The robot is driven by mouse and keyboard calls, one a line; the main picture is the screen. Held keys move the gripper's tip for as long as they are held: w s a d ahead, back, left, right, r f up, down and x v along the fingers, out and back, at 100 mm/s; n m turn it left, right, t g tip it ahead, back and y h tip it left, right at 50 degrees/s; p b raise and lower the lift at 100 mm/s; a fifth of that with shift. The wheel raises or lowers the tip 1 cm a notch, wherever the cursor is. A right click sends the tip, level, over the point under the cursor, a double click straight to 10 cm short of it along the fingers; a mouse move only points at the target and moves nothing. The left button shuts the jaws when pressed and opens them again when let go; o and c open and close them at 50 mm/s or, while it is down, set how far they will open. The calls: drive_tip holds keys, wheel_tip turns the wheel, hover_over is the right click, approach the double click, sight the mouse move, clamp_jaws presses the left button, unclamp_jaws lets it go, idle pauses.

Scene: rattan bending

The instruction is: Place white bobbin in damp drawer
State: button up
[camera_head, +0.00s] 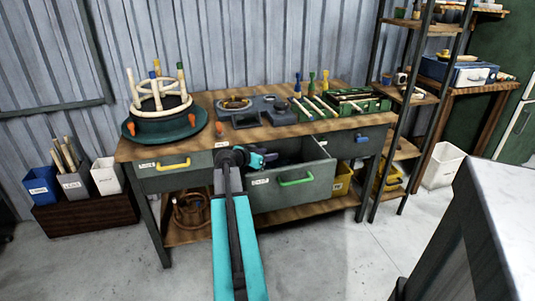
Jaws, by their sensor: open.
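The middle drawer (318,190) of the workbench, with a green handle (297,181), is pulled open. Its small white label is too small to read, so I cannot tell whether it is the damp drawer. My gripper (267,157) is open, at the left side of this open drawer, near the bench's front edge. My arm hides part of the drawer's left end. Nothing shows clearly between the fingers. I cannot pick out a white bobbin for certain; the drawer's inside is dark and partly hidden.
A yellow-handled drawer (165,171) at left and a blue-handled drawer (359,139) at right are shut. A stool frame (158,92) stands on a green round base on the bench. A tool rack (345,103) is at the right. A grey counter (495,220) fills the right foreground.

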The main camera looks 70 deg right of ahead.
drive_tip(key=shift+a+f+p, duration=0.1)
drive_tip(key=shift+f+p, duration=0.3)
drive_tip(key=r+v, duration=0.1)
drive_tip(key=v, duration=1.1)
drive_tip(key=shift+p, duration=0.45)
drive_tip(key=shift+r, duration=0.15)
